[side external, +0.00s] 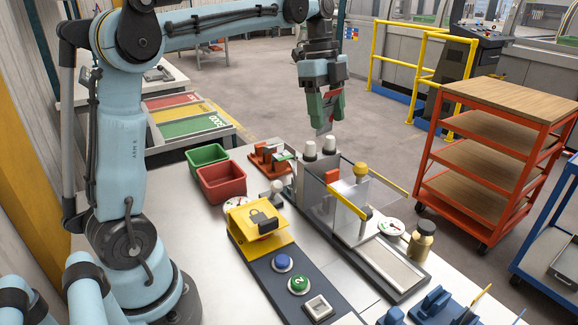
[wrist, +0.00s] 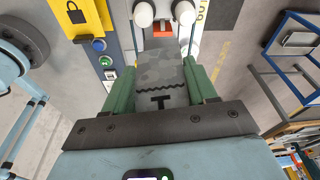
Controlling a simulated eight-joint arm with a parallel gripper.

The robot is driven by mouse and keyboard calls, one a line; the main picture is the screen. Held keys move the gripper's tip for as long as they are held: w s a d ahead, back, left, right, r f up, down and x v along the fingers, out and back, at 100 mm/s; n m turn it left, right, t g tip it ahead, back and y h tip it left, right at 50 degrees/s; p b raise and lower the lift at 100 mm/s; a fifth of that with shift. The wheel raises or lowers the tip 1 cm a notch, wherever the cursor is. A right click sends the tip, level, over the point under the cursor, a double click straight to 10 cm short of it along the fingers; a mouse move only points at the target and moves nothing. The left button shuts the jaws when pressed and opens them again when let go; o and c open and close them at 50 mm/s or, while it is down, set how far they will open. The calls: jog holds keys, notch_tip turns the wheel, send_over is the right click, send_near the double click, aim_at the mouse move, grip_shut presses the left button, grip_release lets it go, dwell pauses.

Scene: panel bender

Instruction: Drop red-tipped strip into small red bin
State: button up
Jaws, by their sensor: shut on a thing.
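My gripper (side external: 325,108) hangs above the far end of the bender fixture, with its green fingers shut on a grey strip. In the wrist view the strip (wrist: 160,72) lies between the green fingers (wrist: 165,92), with a dark wavy line and a dark T mark on it. In the side view the strip (side external: 324,129) points down below the fingers. A reddish patch shows at the fingers there, but I cannot tell whether it is the strip's tip. The small red bin (side external: 222,187) stands open on the bench, left of my gripper and beside a green bin (side external: 207,159).
The bender fixture (side external: 345,205) with two white-topped posts (side external: 309,150) stands below my gripper. A small orange fixture (side external: 269,157) sits between it and the bins. A yellow lock box (side external: 262,232) stands in front of the red bin. An orange cart (side external: 490,150) is at right.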

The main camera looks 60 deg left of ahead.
jog(key=s+a+n+t+y, duration=0.2)
jog(key=s+a+n, duration=1.5)
jog(key=a, duration=0.5)
jog(key=shift+m, duration=0.4)
jog(key=shift+s+f, duration=0.3)
jog(key=shift+f, duration=2.9)
jog(key=shift+s+f, duration=0.35)
jog(key=shift+f, duration=2.9)
jog(key=shift+s+f, duration=0.3)
jog(key=shift+f, duration=2.9)
jog(key=shift+f, duration=0.6)
jog(key=o, duration=1)
jog(key=shift+o, duration=0.7)
jog(key=w+v, duration=0.2)
jog(key=v, duration=0.7)
jog(key=shift+d+r, duration=0.1)
jog(key=shift+r, duration=0.05)
